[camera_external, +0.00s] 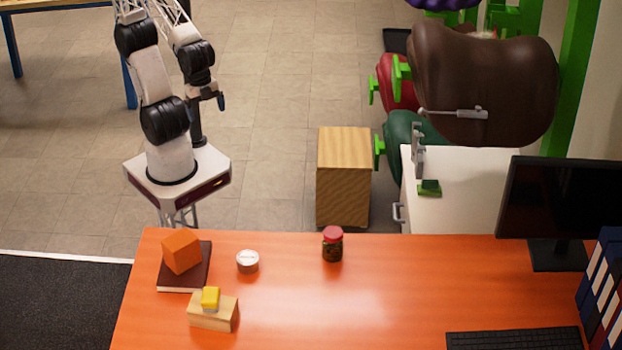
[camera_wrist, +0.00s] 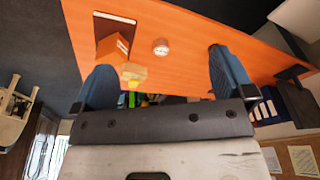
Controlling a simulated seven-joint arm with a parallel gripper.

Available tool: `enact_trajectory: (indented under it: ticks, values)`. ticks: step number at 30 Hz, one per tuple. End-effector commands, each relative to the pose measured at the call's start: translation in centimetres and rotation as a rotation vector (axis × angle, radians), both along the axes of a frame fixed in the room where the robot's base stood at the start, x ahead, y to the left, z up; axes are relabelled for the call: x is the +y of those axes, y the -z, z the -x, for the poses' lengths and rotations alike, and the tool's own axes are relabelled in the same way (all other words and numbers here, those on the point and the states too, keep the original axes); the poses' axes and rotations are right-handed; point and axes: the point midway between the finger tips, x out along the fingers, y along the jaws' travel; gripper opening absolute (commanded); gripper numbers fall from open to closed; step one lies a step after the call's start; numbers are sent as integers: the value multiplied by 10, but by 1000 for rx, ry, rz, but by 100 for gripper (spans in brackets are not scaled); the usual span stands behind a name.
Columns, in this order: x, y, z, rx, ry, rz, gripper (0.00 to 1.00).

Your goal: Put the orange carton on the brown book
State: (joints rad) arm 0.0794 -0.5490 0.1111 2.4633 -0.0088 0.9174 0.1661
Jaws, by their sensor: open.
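The orange carton (camera_external: 181,253) rests on the brown book (camera_external: 196,274) at the left end of the orange desk. It sits toward the back left of the cover, turned at an angle to it. In the wrist view the carton (camera_wrist: 113,48) also shows on the book (camera_wrist: 112,22). My gripper (camera_external: 215,97) is raised behind the desk, well away from the carton. In the wrist view its two blue fingers (camera_wrist: 161,72) are wide apart with nothing between them.
A wooden block with a yellow piece on top (camera_external: 212,312) stands in front of the book. A small white-lidded tub (camera_external: 248,262) is right of it, then a red-lidded jar (camera_external: 332,244). A monitor, keyboard and binders occupy the right end. The desk's middle is clear.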

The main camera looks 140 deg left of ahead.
Motion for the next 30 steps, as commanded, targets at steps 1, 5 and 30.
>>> enact_trajectory:
  ticks: [1,5,30]
  values:
    - [7,-2,11,-10,-48,7,100]
    - [18,-4,31,-22,-146,23,100]
    - [24,-4,45,-30,-217,34,100]
